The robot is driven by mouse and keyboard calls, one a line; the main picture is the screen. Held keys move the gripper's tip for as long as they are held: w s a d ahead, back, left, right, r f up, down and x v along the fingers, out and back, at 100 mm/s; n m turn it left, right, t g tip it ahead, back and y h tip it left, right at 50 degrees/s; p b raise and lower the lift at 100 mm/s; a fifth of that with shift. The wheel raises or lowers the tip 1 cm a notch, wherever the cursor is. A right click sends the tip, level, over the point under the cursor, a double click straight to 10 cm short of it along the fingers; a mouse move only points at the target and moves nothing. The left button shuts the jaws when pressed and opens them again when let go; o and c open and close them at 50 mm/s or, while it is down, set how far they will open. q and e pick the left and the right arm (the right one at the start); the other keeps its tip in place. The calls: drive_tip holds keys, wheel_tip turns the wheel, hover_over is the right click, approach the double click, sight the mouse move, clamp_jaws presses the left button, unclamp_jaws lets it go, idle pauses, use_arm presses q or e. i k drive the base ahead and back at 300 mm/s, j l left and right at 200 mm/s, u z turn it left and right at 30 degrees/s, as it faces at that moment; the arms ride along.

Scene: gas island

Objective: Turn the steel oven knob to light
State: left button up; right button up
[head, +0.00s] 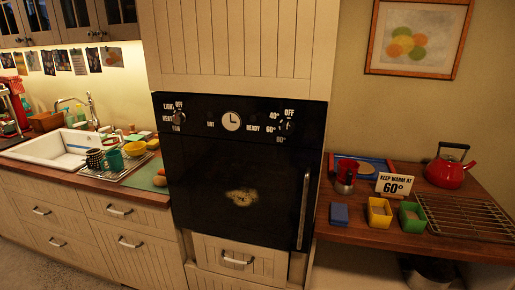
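A black built-in oven (240,180) stands in a tall cream cabinet in the middle of the head view. Its control panel has a small steel knob (179,117) at the left, with "OFF" above it and a partly legible "LIGH..." label at its upper left. A second knob (286,126) sits at the right, with "OFF", "40°", "60°" and "READY" around it. A round clock face (231,121) lies between the knobs. The exact pointer direction of either knob is too small to tell. Neither of my grippers is in view.
A vertical steel door handle (303,209) runs along the oven's right side. A wooden counter (345,233) at the right holds a "KEEP WARM AT 60°" sign (394,185), a red kettle (448,168) and a wire rack (465,217). A sink (55,148) is at the left.

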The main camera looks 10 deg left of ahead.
sight(179, 117)
drive_tip(key=k+l+u, duration=0.2)
drive_tip(key=l, duration=0.25)
drive_tip(key=l+u, duration=0.2)
drive_tip(key=l, duration=0.25)
drive_tip(key=k+l+u, duration=0.2)
drive_tip(key=l, duration=0.2)
drive_tip(key=k+l+u, duration=0.15)
drive_tip(key=l, duration=0.2)
drive_tip(key=i+j, duration=0.2)
drive_tip(key=j, duration=0.25)
drive_tip(key=i+j+z, duration=0.1)
drive_tip(key=j, duration=0.4)
drive_tip(key=i+j, duration=0.25)
drive_tip(key=j, duration=0.2)
drive_tip(key=i+j+z, duration=0.1)
drive_tip(key=j, duration=0.4)
drive_tip(key=i+j, duration=0.25)
drive_tip(key=j, duration=0.25)
drive_tip(key=i+j+z, duration=0.1)
drive_tip(key=j, duration=0.4)
drive_tip(key=i+j, duration=0.2)
drive_tip(key=j, duration=0.3)
drive_tip(key=i+j+z, duration=0.15)
drive_tip(key=j, duration=0.35)
